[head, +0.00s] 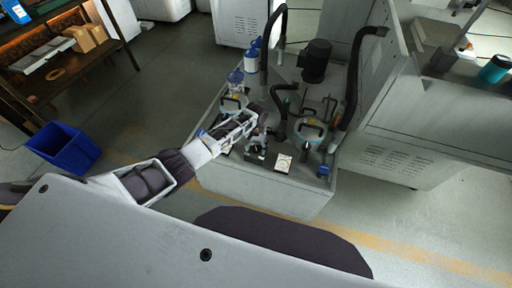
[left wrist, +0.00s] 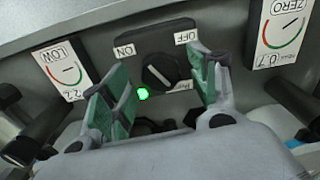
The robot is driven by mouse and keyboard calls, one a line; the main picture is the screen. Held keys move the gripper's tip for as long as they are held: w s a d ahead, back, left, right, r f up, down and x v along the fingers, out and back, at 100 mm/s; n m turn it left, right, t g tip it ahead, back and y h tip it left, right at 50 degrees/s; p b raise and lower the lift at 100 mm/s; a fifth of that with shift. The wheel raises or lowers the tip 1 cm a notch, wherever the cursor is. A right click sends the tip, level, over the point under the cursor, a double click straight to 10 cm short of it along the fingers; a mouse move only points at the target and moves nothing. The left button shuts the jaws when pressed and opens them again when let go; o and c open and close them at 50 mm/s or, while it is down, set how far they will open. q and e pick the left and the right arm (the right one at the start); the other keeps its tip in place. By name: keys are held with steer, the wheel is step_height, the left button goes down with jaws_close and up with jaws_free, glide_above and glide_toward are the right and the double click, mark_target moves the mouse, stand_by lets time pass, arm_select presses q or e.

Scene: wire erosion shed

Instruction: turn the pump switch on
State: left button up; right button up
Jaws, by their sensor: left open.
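The pump switch (left wrist: 160,71) is a black rotary knob in the middle of the left wrist view. Its white line slants from upper left to lower right, the upper end on the side of the ON label (left wrist: 125,50). The OFF label (left wrist: 180,37) is at its upper right. A green lamp (left wrist: 143,93) beside the knob is lit. My left gripper (left wrist: 161,80) is open, with a green-padded finger on each side of the knob; contact cannot be told. In the head view the left gripper (head: 257,137) is over the machine's top, hiding the switch. My right gripper is not in view.
Dial plates marked LOW (left wrist: 66,70) and ZERO (left wrist: 278,30) flank the switch. Black hoses (head: 356,75), a dark motor (head: 315,62) and filter lids (head: 310,130) crowd the grey unit (head: 260,185). A blue bin (head: 62,147) stands on the floor at left.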

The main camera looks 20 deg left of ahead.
mark_target(256, 148)
arm_select(q)
step_height(256, 148, up, 11)
steer(key=shift+r, duration=0.15)
stand_by(0.6)
stand_by(0.5)
